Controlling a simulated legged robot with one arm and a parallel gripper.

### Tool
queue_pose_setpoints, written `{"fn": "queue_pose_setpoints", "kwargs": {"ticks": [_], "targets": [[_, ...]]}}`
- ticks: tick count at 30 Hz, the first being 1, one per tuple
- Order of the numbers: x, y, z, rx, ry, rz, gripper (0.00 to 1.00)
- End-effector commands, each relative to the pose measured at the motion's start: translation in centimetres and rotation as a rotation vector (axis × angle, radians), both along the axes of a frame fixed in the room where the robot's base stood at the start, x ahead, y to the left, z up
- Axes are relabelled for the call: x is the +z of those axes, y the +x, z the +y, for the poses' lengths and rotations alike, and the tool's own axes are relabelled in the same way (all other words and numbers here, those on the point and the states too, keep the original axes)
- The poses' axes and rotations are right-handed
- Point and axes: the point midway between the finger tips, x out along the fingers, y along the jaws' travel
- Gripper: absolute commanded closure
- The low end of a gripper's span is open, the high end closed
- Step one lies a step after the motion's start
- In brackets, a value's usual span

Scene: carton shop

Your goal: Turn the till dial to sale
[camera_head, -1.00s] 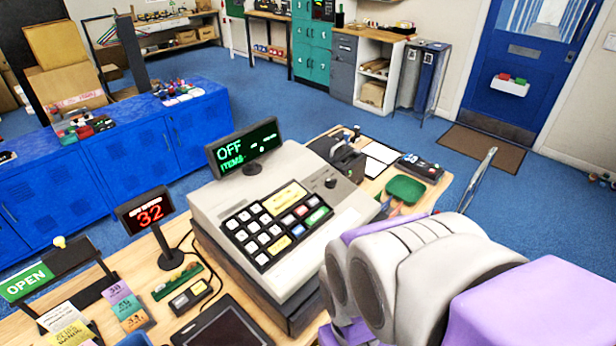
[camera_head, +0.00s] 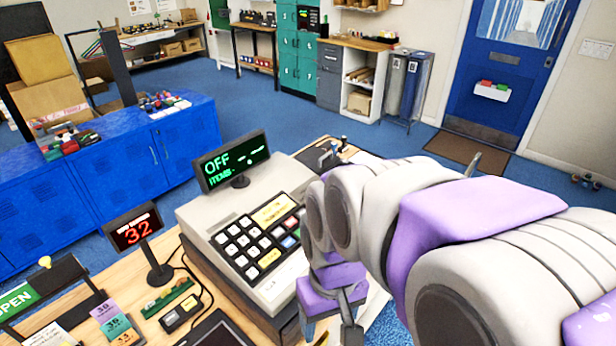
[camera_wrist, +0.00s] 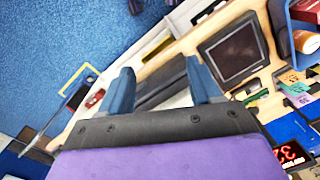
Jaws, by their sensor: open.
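The pale grey till (camera_head: 200,217) stands on the wooden counter, its keypad (camera_head: 252,242) facing front. Its raised display (camera_head: 236,160) reads OFF in green letters. The till dial is not visible now in the head view; my arm covers that side of the till. My gripper (camera_wrist: 161,86) is open in the wrist view, its two blue-grey fingers apart and nothing clearly held between them. It points down toward the counter area. In the head view, my wrist hangs low at the till's front right corner, with the fingers partly hidden.
A small red "32" display (camera_head: 137,232) stands left of the till. A dark tablet (camera_wrist: 233,55) lies on the counter at the till's front. Blue lockers (camera_head: 130,165) stand behind at the left.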

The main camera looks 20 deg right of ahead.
Motion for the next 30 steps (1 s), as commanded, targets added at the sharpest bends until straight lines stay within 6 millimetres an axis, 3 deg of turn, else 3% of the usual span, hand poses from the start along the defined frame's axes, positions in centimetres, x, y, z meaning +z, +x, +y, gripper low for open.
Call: {"fn": "queue_pose_setpoints", "kwargs": {"ticks": [3,8,18,24,30], "targets": [[2.2,5.2,-0.9,-0.005,0.026,-0.059,0.36],[4.6,11.8,-2.8,-0.011,0.053,-0.144,0.36],[8.9,24.5,-10.1,-0.039,0.073,-0.331,0.36],[10.3,29.3,-14.6,-0.055,0.063,-0.416,0.36],[10.8,30.9,-16.5,-0.060,0.056,-0.451,0.36]]}}
